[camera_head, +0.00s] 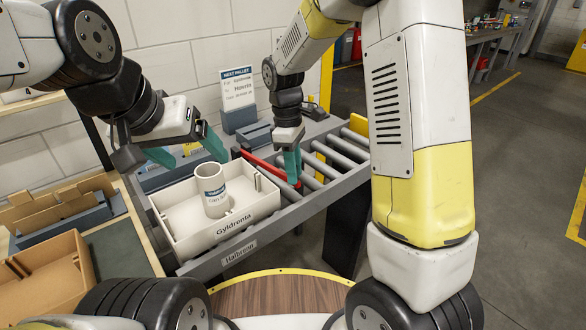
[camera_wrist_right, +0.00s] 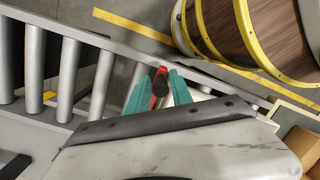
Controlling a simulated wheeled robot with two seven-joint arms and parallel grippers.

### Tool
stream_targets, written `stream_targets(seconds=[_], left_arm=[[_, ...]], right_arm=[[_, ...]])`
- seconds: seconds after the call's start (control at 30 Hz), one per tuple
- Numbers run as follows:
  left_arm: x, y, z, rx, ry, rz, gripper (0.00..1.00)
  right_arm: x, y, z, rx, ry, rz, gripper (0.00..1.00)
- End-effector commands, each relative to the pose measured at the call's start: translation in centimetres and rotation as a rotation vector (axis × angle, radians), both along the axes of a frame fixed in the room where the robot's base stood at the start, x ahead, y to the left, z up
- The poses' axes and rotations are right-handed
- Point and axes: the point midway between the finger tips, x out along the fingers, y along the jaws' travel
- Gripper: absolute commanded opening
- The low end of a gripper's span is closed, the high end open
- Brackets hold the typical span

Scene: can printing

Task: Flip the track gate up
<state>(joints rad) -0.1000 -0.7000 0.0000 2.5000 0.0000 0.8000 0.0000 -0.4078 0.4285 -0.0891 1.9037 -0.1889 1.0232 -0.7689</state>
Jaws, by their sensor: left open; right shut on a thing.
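The track gate is a red bar (camera_head: 262,167) lying across the roller track (camera_head: 318,196), just beyond the white tray. My right gripper (camera_head: 291,170) reaches down over the track with its teal fingers closed at the near end of the bar. In the right wrist view, the gripper (camera_wrist_right: 160,92) has its fingers on either side of the red bar end (camera_wrist_right: 160,76) and a dark knob. My left gripper (camera_head: 188,148) is open and empty above the far left part of the white tray (camera_head: 180,240), apart from the can.
Bare rollers (camera_head: 338,150) continue to the right of the gate. A sign (camera_head: 238,90) stands behind, and cardboard boxes (camera_head: 55,275) are at the left. A round wooden surface (camera_head: 280,295) is in front.

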Motion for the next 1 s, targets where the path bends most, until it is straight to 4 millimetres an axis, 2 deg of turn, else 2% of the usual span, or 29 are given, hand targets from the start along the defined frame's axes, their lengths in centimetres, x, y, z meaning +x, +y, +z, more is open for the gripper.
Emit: stream_targets(seconds=[0.1, 0.3, 0.5, 0.73, 1.0], left_arm=[[0.0, 0.0, 0.0, 0.0, 0.0, 0.0, 0.81], [0.0, 0.0, 0.0, 0.0, 0.0, 0.0, 0.81], [0.0, 0.0, 0.0, 0.0, 0.0, 0.0, 0.81], [0.0, 0.0, 0.0, 0.0, 0.0, 0.0, 0.81], [0.0, 0.0, 0.0, 0.0, 0.0, 0.0, 0.81]], right_arm=[[0.8, 0.9, 2.4, -0.048, 0.072, 0.007, 0.0], [2.3, 2.0, 6.4, -0.046, 0.068, 0.004, 0.0], [4.0, 3.1, 9.2, -0.046, 0.064, 0.004, 0.0], [5.2, 3.7, 10.9, -0.049, 0.065, 0.001, 0.0], [5.6, 3.8, 11.4, -0.051, 0.063, -0.001, 0.0]])
